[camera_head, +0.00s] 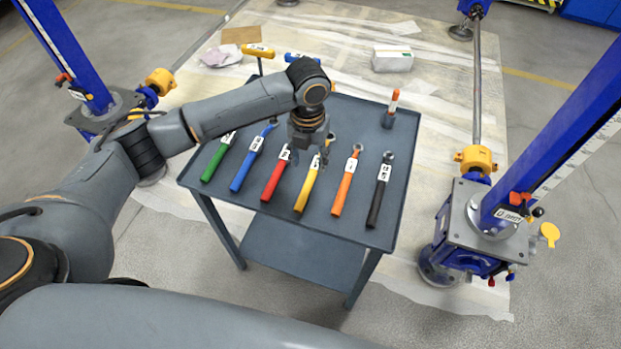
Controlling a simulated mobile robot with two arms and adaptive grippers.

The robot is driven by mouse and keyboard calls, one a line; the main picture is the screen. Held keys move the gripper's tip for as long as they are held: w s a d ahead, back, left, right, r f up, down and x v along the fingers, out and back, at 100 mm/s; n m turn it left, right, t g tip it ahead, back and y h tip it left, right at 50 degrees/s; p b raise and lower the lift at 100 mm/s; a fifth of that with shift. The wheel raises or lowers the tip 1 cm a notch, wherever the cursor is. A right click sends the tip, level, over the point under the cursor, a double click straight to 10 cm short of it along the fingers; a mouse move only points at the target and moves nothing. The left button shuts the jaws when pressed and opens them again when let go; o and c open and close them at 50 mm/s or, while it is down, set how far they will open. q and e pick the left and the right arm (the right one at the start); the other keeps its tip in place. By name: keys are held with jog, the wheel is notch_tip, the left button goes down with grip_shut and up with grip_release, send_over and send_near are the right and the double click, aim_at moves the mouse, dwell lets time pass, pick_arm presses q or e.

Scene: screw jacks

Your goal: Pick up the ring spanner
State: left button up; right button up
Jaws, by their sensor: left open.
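Several spanners with coloured handles lie side by side on the grey table (230,203): green (217,160), blue (250,162), red (274,181), yellow (306,191), orange (344,187) and black (378,195). The orange and black ones show ring ends at the far side. I cannot tell which one the task means. My left gripper (309,158) points down, open, over the far ends of the red and yellow spanners and partly hides them. I cannot tell whether it touches either. My right gripper is not in view.
An orange-and-white marker-like item (391,108) stands at the table's far right. Blue screw jacks stand left (75,60) and right (560,140). A white box (392,60) lies beyond.

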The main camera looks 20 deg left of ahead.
aim_at(310, 178)
pick_arm(q)
jog(key=shift+d+f, duration=0.2)
jog(key=shift+f, duration=2.95)
jog(key=shift+s, duration=0.1)
jog(key=shift+c, duration=0.4)
jog(key=shift+r, duration=0.1)
grip_shut()
